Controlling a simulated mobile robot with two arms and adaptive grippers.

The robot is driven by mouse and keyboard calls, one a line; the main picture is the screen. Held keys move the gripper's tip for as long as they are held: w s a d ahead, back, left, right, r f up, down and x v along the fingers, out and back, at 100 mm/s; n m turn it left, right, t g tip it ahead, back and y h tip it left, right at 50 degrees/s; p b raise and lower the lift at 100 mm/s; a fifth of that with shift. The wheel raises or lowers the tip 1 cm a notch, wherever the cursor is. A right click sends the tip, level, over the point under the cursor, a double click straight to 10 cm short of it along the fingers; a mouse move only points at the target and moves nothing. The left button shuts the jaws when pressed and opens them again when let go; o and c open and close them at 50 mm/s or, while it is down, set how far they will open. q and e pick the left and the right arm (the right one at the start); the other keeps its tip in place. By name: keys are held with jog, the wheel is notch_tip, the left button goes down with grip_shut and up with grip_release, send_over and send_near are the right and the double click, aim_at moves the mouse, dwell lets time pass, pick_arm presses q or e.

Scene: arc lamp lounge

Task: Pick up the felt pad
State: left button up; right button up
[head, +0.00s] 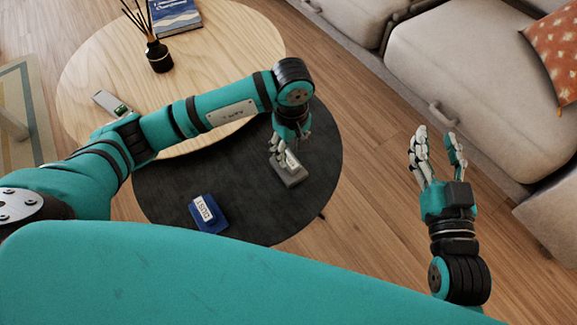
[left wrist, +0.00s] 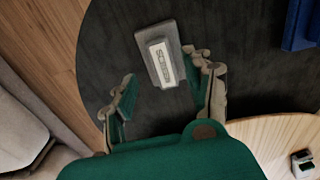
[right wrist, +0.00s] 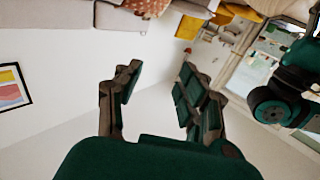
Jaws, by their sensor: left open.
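A grey block-shaped pad (head: 291,178) with a pale label lies on the dark round table top, towards its right side. In the left wrist view the grey pad (left wrist: 150,37) shows a label that seems to read "SCREEN". My left gripper (head: 287,157) is open and points down just over this pad. In the left wrist view its fingers (left wrist: 162,85) are spread on either side of the pad's near end; I cannot tell if they touch it. My right gripper (head: 438,150) is open and empty, raised off the table at the right, also seen in the right wrist view (right wrist: 155,85).
A blue pad labelled "DUST" (head: 208,213) lies on the dark table (head: 165,193). A pale wooden table (head: 90,70) behind holds a reed diffuser (head: 158,56), a blue book (head: 176,15) and a small grey-and-green item (head: 112,104). A sofa (head: 470,75) stands right.

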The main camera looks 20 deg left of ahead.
aim_at(288, 158)
pick_arm(q)
jog(key=shift+f, duration=0.7)
jog(key=f, duration=0.1)
jog(key=f+b, duration=0.2)
jog(key=f, duration=0.1)
jog(key=shift+a+f, duration=0.1)
jog(key=shift+a, duration=0.2)
jog(key=shift+f, duration=0.2)
pick_arm(e)
notch_tip(288, 158, up, 8)
jog(key=s+t+y, duration=0.1)
jog(key=s+t, duration=0.1)
jog(key=t, duration=0.3)
jog(key=shift+a+r+t+y, duration=0.25)
jog(key=shift+a+t+y, duration=0.05)
jog(key=shift+a+y, duration=0.1)
jog(key=shift+s, duration=0.1)
pick_arm(q)
grip_shut()
